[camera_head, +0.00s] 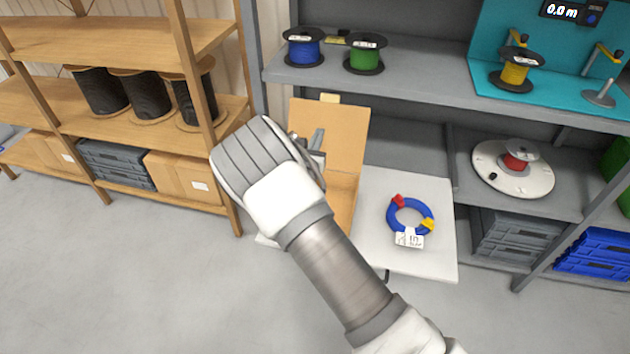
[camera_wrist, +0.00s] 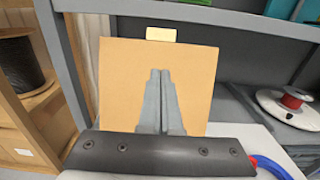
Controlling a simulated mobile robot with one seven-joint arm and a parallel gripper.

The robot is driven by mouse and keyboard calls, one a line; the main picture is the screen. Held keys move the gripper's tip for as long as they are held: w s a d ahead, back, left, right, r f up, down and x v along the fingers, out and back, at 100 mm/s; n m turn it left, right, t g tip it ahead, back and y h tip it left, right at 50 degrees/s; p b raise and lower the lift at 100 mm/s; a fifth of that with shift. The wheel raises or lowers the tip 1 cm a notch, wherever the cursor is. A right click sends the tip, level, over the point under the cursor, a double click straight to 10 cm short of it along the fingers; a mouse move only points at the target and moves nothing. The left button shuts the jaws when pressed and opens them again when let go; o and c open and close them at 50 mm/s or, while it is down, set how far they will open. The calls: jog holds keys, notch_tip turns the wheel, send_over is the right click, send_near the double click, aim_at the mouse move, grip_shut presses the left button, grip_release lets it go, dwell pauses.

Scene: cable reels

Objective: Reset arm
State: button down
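My gripper (camera_head: 318,138) hangs in front of an open cardboard box (camera_head: 345,130), whose raised flap stands behind the fingers. In the wrist view the two grey fingers (camera_wrist: 160,75) are together, with nothing visible between them, against the tan flap (camera_wrist: 195,75). My wrist and forearm hide much of the box and its inside in the head view. A blue cable coil (camera_head: 391,222) with red and yellow ends and a white label lies on the pale table (camera_head: 440,262), right of the box and apart from my gripper.
A grey shelf (camera_head: 420,82) behind holds a blue reel (camera_head: 303,48), a green reel (camera_head: 364,55) and a yellow reel (camera_head: 514,73) on a teal station. A white turntable (camera_head: 540,180) bears a red reel. Wooden shelving (camera_head: 110,45) with black reels stands left. The floor is clear at front left.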

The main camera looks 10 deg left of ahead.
jog(key=s+d+r+m+g+h+p, duration=0.1)
jog(key=s+d+r+m+g+h, duration=0.15)
jog(key=d+r+m+h, duration=0.5)
jog(key=s+d+r+m+g+h+p, duration=0.15)
jog(key=d+r+m+g, duration=0.25)
jog(key=d+r+m, duration=0.7)
jog(key=s+d+r+m+g, duration=0.15)
jog(key=s+d+g, duration=0.25)
jog(key=s+d, duration=0.5)
jog(key=s+d+r+m+g+y+p, duration=0.1)
jog(key=s+d+r+m+g+y, duration=0.2)
jog(key=s, duration=0.5)
jog(key=s+d+r+m+g+y+p, duration=0.1)
jog(key=s+d+r+m+p, duration=0.1)
jog(key=s+m, duration=0.45)
jog(key=s+a+r+m+t+y+p, duration=0.1)
jog(key=s+a+r+m+y, duration=0.1)
jog(key=s, duration=0.5)
jog(key=s+a+r+m+t+y+p, duration=0.1)
jog(key=s+a+r+m+y, duration=0.1)
jog(key=s, duration=0.5)
jog(key=a+m+y, duration=0.1)
jog(key=a+y, duration=0.1)
jog(key=a, duration=0.1)
jog(key=shift+r+m, duration=0.2)
jog(key=shift+m, duration=0.15)
